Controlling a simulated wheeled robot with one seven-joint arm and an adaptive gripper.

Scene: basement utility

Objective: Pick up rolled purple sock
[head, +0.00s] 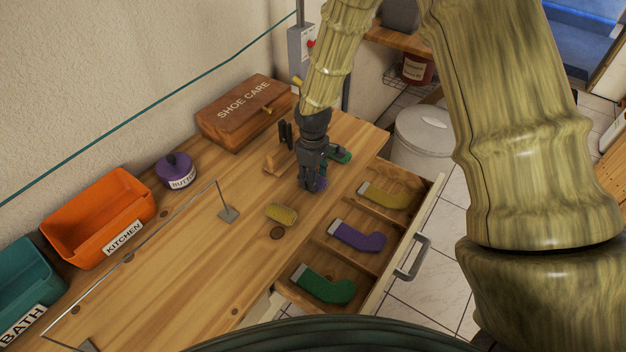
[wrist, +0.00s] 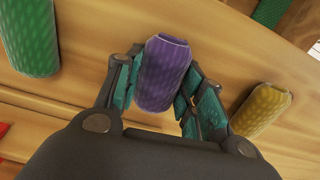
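The rolled purple sock (wrist: 163,75) lies on the wooden worktop between the two fingers of my gripper (wrist: 160,95) in the wrist view. The fingers stand close on either side of it; whether both press on it is unclear. In the head view my gripper (head: 312,187) points down at the worktop and mostly hides the rolled purple sock (head: 321,184). A rolled yellow sock (head: 281,214) lies to the lower left, and a rolled green sock (head: 340,154) to the upper right. Both also show in the wrist view, yellow (wrist: 262,108) and green (wrist: 30,35).
An open drawer (head: 433,205) at the worktop's front holds flat yellow, purple and green socks in separate compartments. A shoe care box (head: 240,108), button jar (head: 176,170), orange kitchen bin (head: 100,215) and teal bath bin (head: 25,280) stand along the wall. A thin metal frame (head: 228,214) crosses the left worktop.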

